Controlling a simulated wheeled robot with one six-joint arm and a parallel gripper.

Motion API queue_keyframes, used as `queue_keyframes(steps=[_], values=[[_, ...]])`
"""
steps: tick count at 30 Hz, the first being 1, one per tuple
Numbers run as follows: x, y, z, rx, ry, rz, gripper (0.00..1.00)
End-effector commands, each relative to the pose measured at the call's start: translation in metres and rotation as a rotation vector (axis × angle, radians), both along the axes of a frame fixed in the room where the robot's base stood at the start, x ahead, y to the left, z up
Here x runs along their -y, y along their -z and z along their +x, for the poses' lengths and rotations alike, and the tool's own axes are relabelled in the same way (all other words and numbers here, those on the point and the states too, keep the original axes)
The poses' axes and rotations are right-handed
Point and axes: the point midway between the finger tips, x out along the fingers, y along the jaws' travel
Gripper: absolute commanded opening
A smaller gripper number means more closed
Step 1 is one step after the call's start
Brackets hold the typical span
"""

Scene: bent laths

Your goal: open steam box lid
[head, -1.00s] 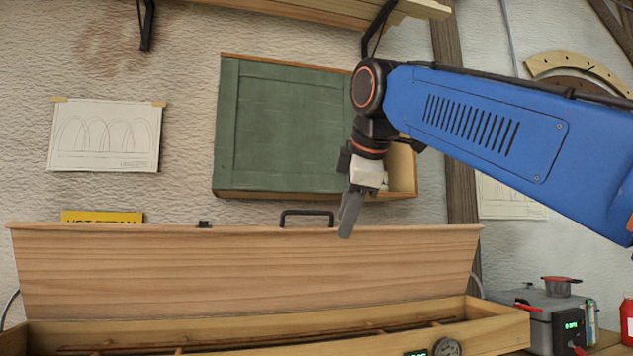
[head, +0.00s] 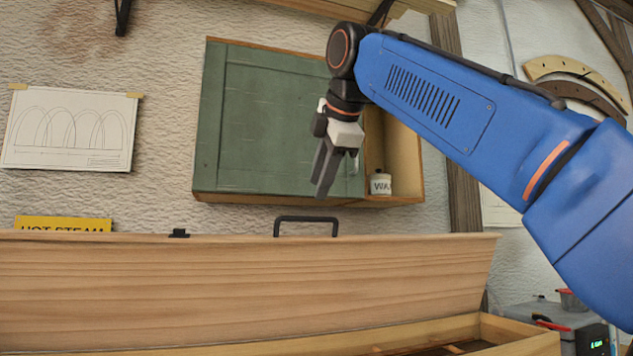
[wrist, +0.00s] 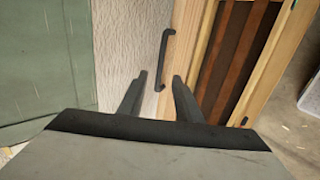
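The steam box lid (head: 240,285) is a long wooden board standing raised and tilted back, with the open box (head: 455,335) below it. A black handle (head: 306,220) stands on the lid's upper edge; it also shows in the wrist view (wrist: 160,60). My gripper (head: 322,188) hangs above the handle, apart from it. In the wrist view my gripper (wrist: 159,82) shows two fingertips with a gap between them and nothing held.
A green-doored wall cabinet (head: 265,125) is behind my gripper, its right part open with a white pot (head: 381,184) inside. A yellow steam sign (head: 62,224) is behind the lid at left. A grey steam generator (head: 560,325) stands at the lower right.

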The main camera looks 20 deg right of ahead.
Motion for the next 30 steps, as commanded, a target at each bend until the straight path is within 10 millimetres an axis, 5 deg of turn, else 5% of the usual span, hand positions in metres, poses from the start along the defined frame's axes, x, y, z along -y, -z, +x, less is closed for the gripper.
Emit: queue_keyframes(steps=[30], values=[[0.000, 0.071, 0.080, -0.001, 0.001, -0.001, 0.31]])
